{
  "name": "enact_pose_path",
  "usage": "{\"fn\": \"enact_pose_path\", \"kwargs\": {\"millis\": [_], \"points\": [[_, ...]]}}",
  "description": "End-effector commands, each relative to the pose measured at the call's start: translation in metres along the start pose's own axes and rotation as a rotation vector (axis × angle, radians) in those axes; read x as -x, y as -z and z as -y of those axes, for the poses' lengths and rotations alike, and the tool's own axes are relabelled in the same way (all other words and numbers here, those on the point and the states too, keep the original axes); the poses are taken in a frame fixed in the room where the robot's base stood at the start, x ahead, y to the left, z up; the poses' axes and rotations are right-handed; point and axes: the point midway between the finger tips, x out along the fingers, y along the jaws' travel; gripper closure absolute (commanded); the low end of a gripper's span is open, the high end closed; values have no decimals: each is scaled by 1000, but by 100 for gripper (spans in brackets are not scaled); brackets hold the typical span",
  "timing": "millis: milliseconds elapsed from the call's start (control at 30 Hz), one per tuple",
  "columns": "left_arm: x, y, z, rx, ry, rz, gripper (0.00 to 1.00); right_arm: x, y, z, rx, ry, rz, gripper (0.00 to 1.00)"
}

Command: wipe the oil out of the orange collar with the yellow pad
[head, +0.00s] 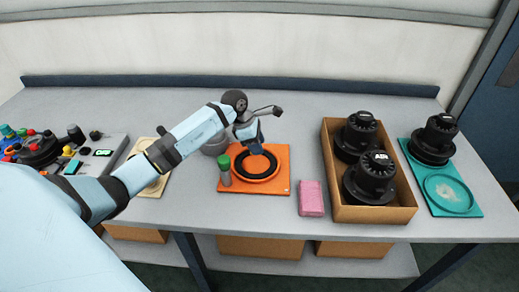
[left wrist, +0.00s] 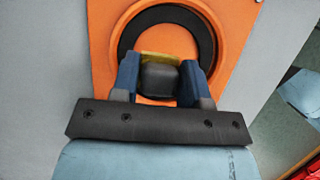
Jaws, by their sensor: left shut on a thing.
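The orange collar (head: 257,180) is a raised ring on an orange square board (head: 281,187) near the middle of the bench. A black ring-shaped band lies inside it; I cannot tell whether this is oil. My left gripper (head: 257,148) is over the far part of the collar. In the left wrist view it is shut on a dark block (left wrist: 160,78) with a yellow edge, the yellow pad (left wrist: 160,57), between its blue fingers. The pad is over or on the collar's inside; I cannot tell if it touches. My right gripper is not in view.
A green-capped bottle (head: 224,170) stands on the board's left part. A pink block (head: 311,198) lies to the right, then a cardboard box (head: 374,215) with black canisters. A teal board (head: 466,203) is at the far right. Controls (head: 60,150) are at left.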

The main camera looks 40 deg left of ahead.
Motion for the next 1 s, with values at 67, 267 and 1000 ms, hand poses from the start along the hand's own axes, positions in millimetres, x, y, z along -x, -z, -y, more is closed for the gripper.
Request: {"fn": "enact_pose_path", "kwargs": {"millis": [67, 267, 1000], "points": [[10, -1, -3, 1, -2, -1, 78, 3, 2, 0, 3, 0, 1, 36], [29, -4, -8, 3, -4, 0, 78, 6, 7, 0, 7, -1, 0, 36], [36, -4, -10, 6, -3, 1, 78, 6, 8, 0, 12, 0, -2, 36]]}}
